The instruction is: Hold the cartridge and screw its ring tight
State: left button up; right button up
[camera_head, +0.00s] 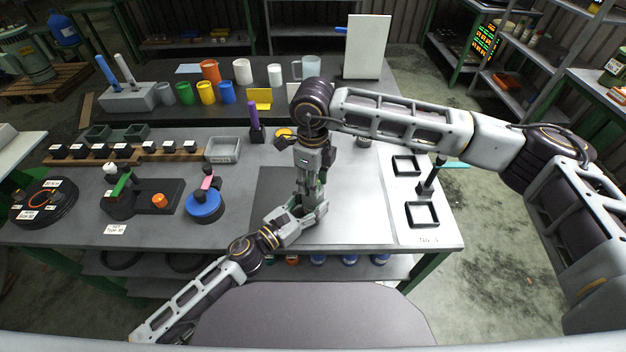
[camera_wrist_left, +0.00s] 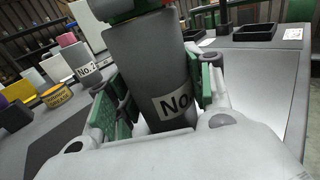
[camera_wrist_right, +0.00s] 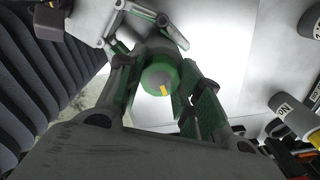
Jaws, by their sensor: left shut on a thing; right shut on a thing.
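The cartridge (camera_wrist_left: 145,65) is a dark grey cylinder with a white "No." label, slightly tilted in the left wrist view. My left gripper (camera_head: 312,206) is shut on its body from the side, with green finger pads on both sides. My right gripper (camera_head: 310,182) points down from above, directly over the left one. In the right wrist view its fingers are shut around the round green top (camera_wrist_right: 160,76) of the cartridge, which bears a yellow mark. The ring's seating is hidden by the fingers. In the head view the grippers mostly hide the cartridge.
Another labelled cartridge (camera_wrist_left: 78,62) and a yellow round tin (camera_wrist_left: 56,95) stand behind. A blue round fixture (camera_head: 204,206) and a grey tray (camera_head: 222,150) lie left of the grippers. A stand with square black frames (camera_head: 422,214) is at the right. The pale tabletop between is clear.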

jog(key=m, duration=0.4)
jog(key=shift+m, duration=2.1)
jog(key=shift+w, duration=0.1)
jog(key=o, duration=1)
jog(key=shift+r, duration=0.1)
jog(key=shift+r, duration=5.9)
